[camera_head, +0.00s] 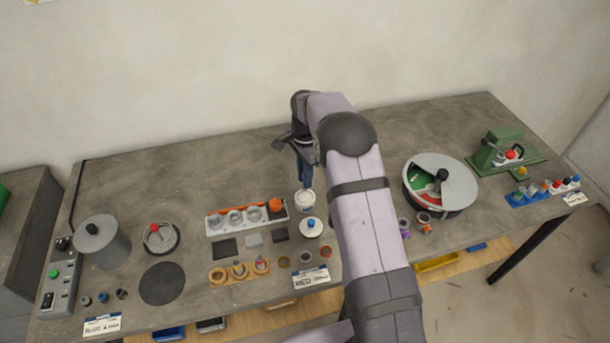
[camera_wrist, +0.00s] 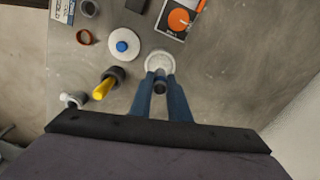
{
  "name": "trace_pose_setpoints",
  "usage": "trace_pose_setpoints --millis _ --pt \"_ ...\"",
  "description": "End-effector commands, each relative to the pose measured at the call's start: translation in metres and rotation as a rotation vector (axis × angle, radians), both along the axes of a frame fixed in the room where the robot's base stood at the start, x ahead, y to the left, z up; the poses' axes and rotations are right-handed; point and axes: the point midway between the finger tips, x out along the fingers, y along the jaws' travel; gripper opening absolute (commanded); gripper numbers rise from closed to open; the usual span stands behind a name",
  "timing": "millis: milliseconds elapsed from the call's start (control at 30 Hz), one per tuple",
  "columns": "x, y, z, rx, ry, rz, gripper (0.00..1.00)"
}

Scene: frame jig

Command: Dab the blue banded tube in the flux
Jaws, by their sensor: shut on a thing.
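My gripper (camera_head: 305,172) points down at the middle back of the bench, just over an open round white pot (camera_head: 305,201), likely the flux. In the wrist view my gripper (camera_wrist: 160,78) is shut on a small dark tube (camera_wrist: 160,88), seen end-on between the blue fingers. Its blue band cannot be made out. The white pot (camera_wrist: 160,60) shows just beyond the fingertips, with pale stuff inside. I cannot tell whether the tube touches it. A white lid with a blue knob (camera_head: 311,227) lies in front of the pot; it also shows in the wrist view (camera_wrist: 123,46).
A white rack with an orange block (camera_head: 246,216) stands left of the pot. A wooden ring holder (camera_head: 239,270) lies in front. A round drum (camera_head: 458,180) and a green press (camera_head: 500,150) stand right; a grey canister (camera_head: 102,241) stands left. The back of the bench is clear.

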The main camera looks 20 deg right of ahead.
Motion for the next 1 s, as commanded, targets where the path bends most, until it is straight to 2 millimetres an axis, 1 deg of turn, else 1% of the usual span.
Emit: trace_pose_setpoints --millis 33,100,400,1000 --pt "0.0 0.0 -0.008 0.0 0.001 0.0 0.0" --pt "0.0 0.0 -0.014 0.0 0.001 0.0 0.0" --pt "0.0 0.0 -0.03 0.0 0.0 0.0 0.0" --pt "0.0 0.0 -0.031 0.0 0.0 0.0 0.0"
